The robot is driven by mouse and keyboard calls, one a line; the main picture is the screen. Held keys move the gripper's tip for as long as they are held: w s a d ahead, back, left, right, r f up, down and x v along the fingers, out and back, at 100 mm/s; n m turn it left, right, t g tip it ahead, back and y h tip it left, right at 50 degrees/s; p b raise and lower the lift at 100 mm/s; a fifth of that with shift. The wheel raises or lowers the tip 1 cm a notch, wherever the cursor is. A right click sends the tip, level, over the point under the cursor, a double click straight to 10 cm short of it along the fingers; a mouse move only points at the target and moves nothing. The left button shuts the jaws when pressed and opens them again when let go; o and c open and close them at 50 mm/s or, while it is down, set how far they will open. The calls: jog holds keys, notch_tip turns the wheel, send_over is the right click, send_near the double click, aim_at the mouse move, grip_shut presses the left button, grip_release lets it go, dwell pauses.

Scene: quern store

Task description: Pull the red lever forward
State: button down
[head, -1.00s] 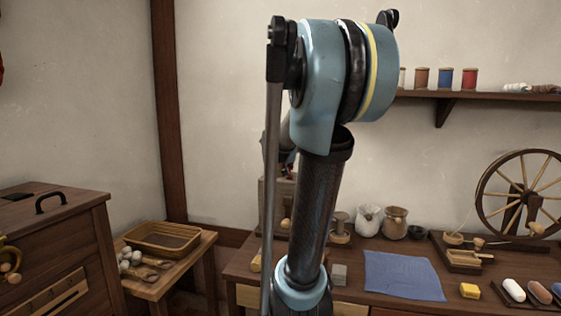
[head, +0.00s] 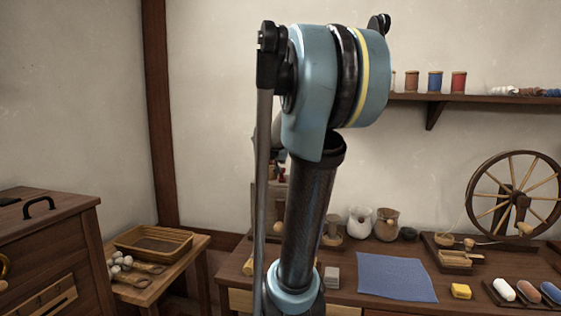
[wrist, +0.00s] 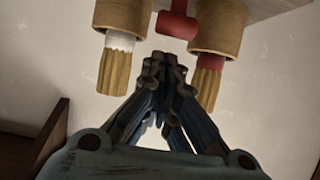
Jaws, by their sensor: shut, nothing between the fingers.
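In the wrist view a red T-shaped part, which looks like the red lever (wrist: 177,27), hangs at the top centre. My gripper (wrist: 160,62) is shut and empty, its fingertips just below the red part in the picture. I cannot tell whether they touch it. A wooden cup with a white-banded ridged peg (wrist: 116,62) is to the left, and one with a red-banded peg (wrist: 208,78) is to the right. In the head view my arm covers most of the wooden box at the back of the bench, with a small red bit (head: 281,172) showing; my gripper is hidden there.
The bench holds a blue cloth (head: 395,278), a yellow block (head: 461,291), a grey block (head: 333,277), jars (head: 386,224) and a spinning wheel (head: 512,197). A side table with a basket (head: 153,243) and a wooden chest (head: 45,250) stand at the left.

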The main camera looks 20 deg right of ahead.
jog(key=r, duration=0.1)
jog(key=w+r, duration=0.1)
jog(key=r, duration=0.1)
jog(key=shift+d+r, duration=0.15)
jog(key=shift+r, duration=0.1)
jog(key=v, duration=0.7)
jog(key=shift+s+r, duration=0.25)
jog(key=shift+r, duration=0.1)
jog(key=shift+f, duration=0.1)
